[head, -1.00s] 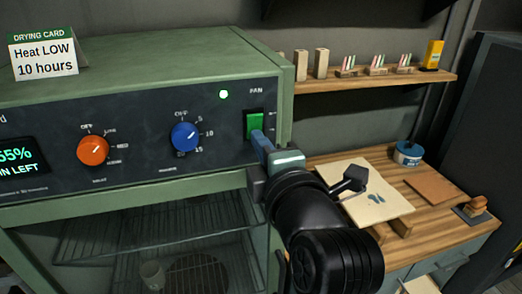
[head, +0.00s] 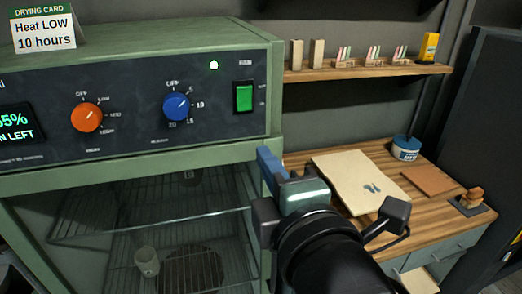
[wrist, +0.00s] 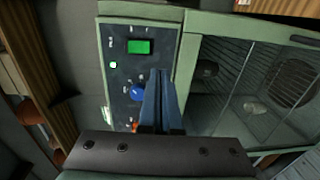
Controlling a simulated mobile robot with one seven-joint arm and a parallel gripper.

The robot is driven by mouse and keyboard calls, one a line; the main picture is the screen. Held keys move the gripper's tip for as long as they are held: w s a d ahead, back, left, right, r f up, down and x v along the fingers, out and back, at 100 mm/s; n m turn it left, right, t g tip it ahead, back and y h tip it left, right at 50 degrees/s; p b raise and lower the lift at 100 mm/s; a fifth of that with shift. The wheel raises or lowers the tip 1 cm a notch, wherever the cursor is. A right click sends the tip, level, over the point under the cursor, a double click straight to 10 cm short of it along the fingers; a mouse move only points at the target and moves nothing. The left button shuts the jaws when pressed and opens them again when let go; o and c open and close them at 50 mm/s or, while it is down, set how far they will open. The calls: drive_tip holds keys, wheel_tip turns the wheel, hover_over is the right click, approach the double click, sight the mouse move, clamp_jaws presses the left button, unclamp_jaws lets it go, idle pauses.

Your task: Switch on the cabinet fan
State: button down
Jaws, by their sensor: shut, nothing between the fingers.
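The green drying cabinet (head: 150,168) fills the left of the head view. On its dark control panel, the green fan switch (head: 244,97) is lit, and a small green lamp (head: 213,65) glows beside it. The switch also shows in the wrist view (wrist: 139,46). My gripper (head: 266,158) is shut and empty. It is below and to the right of the switch, apart from it, in front of the cabinet's right edge.
The panel also carries an orange knob (head: 86,117), a blue knob (head: 176,107) and a display (head: 18,123). A drying card (head: 43,32) stands on top. A wooden worktop (head: 440,181) with a board (head: 352,180) lies to the right, below a shelf (head: 350,73).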

drive_tip(key=s+r+m+t+h, duration=0.2)
drive_tip(key=s+r+m+t, duration=0.2)
drive_tip(key=r+m, duration=0.6)
drive_tip(key=s+r+m+t+h, duration=0.2)
drive_tip(key=s+r+m+t, duration=0.3)
drive_tip(key=r+m, duration=0.6)
wheel_tip(320, 180, up, 2)
drive_tip(key=shift+a+r+t, duration=0.1)
drive_tip(key=shift+a+t, duration=0.25)
drive_tip(key=shift+t, duration=0.65)
